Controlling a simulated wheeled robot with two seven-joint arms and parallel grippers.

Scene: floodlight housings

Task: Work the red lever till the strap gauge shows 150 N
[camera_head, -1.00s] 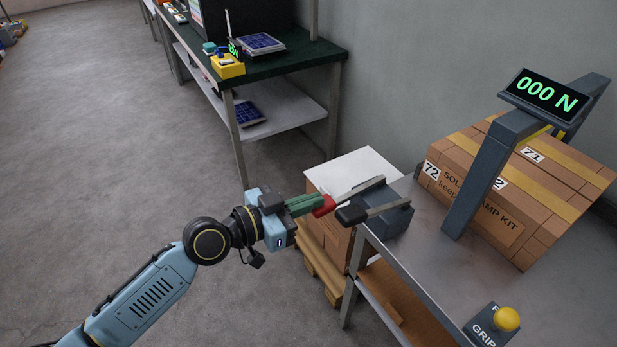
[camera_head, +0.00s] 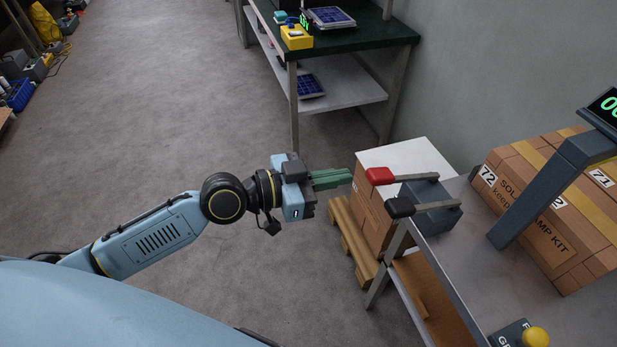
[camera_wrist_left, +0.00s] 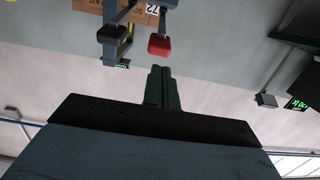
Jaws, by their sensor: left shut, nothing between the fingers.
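My right gripper is not in view.
A strapped carton (camera_head: 545,215) lies on the metal table (camera_head: 455,270). A yellow button (camera_head: 535,338) is at the bottom right. A white-topped box (camera_head: 405,157) stands on a pallet behind the levers. A green bench (camera_head: 365,32) is at the back.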

